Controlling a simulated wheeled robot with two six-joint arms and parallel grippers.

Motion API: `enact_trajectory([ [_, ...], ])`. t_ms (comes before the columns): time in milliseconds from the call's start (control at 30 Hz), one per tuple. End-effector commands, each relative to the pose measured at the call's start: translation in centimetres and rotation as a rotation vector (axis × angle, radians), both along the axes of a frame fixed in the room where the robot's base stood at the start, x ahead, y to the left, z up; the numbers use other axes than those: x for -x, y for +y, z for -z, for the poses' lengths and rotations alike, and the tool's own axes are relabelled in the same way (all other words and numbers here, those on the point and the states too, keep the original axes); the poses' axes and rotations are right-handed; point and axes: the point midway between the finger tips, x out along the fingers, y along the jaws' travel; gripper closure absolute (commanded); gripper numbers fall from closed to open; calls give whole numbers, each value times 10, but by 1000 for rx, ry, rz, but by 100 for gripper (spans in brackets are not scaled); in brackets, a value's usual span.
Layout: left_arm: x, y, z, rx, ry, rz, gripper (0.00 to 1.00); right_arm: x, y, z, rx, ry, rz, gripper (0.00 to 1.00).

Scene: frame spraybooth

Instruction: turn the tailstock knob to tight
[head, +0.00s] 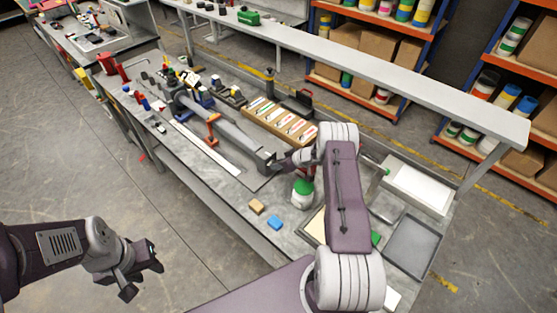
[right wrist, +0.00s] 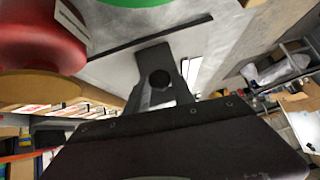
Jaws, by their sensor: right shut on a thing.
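The tailstock (head: 265,160) is a dark block at the near end of a long grey tube on the bench. My right gripper (head: 284,162) is at this block, with its arm covering part of the area. In the right wrist view, a round black knob (right wrist: 160,78) sits between the dark fingers of my right gripper (right wrist: 163,92), which is shut on it. I cannot tell how far the knob is turned. My left gripper (head: 143,276) is open and empty, out over the floor in front of the bench.
A white jar with a green lid (head: 302,191) stands close to my right arm. A tan block (head: 257,206) and a blue block (head: 275,223) lie near the bench's front edge. A wooden box (head: 280,122) is behind the tube. A red rounded thing (right wrist: 40,38) is close by in the right wrist view.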

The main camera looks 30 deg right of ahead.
Motion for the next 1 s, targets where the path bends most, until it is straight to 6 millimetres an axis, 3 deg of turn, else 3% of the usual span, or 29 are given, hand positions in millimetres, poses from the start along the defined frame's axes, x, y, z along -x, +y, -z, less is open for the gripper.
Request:
enact_trajectory([
  [300, 0, 0, 15, 0, 0, 0, 64, -4, -4, 0, -125, 43, 3, 100],
  [867, 0, 0, 17, 0, 0, 0, 64, -5, -4, -4, -158, 55, 6, 100],
  [900, 0, 0, 17, 0, 0, 0, 64, -5, -4, -4, -158, 55, 6, 66],
  [967, 0, 0, 17, 0, 0, 0, 64, -5, -4, -4, -158, 56, 6, 51],
  [1000, 0, 0, 17, 0, 0, 0, 64, -4, -3, -3, -158, 56, 6, 51],
])
